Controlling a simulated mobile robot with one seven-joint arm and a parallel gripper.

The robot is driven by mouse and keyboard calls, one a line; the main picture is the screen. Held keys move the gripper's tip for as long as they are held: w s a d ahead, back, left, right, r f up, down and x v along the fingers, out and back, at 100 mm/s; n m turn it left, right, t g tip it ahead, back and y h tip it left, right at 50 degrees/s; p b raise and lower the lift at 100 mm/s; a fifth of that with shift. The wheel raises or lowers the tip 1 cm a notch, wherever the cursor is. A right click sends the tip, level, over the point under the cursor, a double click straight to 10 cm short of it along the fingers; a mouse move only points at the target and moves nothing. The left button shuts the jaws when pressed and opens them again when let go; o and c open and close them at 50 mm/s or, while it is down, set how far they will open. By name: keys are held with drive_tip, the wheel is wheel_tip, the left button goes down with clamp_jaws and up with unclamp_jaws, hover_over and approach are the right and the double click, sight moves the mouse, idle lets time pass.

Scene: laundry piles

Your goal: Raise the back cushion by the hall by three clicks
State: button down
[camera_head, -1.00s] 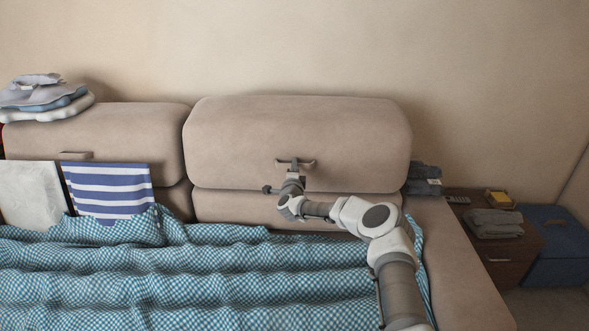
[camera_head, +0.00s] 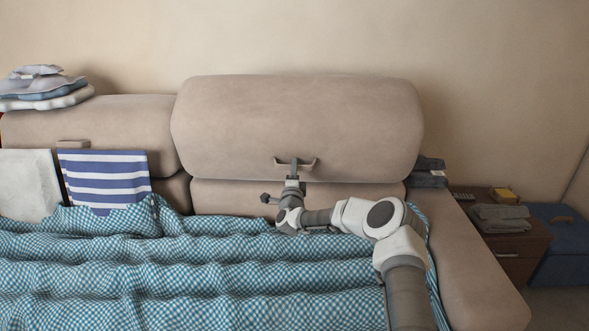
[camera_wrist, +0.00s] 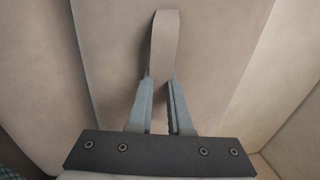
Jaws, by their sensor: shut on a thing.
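The right back cushion (camera_head: 297,120) is a thick beige block raised above the neighbouring cushion. A gap line separates it from the lower backrest (camera_head: 340,195). A beige pull handle (camera_head: 310,164) sits low on its front face. My gripper (camera_head: 294,168) is shut on this handle, reaching it from below and in front. In the wrist view the grey fingers (camera_wrist: 159,85) close around the handle's end (camera_wrist: 164,40). The left back cushion (camera_head: 120,125) sits lower, with its own handle (camera_head: 72,144). Neither view shows which side the hall is on.
Folded clothes (camera_head: 45,88) lie on the left cushion. A striped cloth (camera_head: 105,180) and a pale cloth (camera_head: 28,185) hang on its front. A checked blanket (camera_head: 150,270) covers the seat. Dark folded cloths (camera_head: 428,180) lie on the right armrest (camera_head: 470,260), beside a nightstand (camera_head: 515,250).

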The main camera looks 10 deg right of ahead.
drive_tip(key=shift+f, duration=0.3)
drive_tip(key=c, duration=0.9)
unclamp_jaws()
drive_tip(key=shift+o, duration=0.3)
drive_tip(key=shift+r, duration=0.15)
drive_tip(key=shift+s, duration=0.1)
drive_tip(key=p+v, duration=0.3)
drive_tip(key=v, duration=1.4)
drive_tip(key=shift+s+p, duration=0.15)
drive_tip(key=shift+p, duration=0.25)
drive_tip(key=shift+a, duration=0.1)
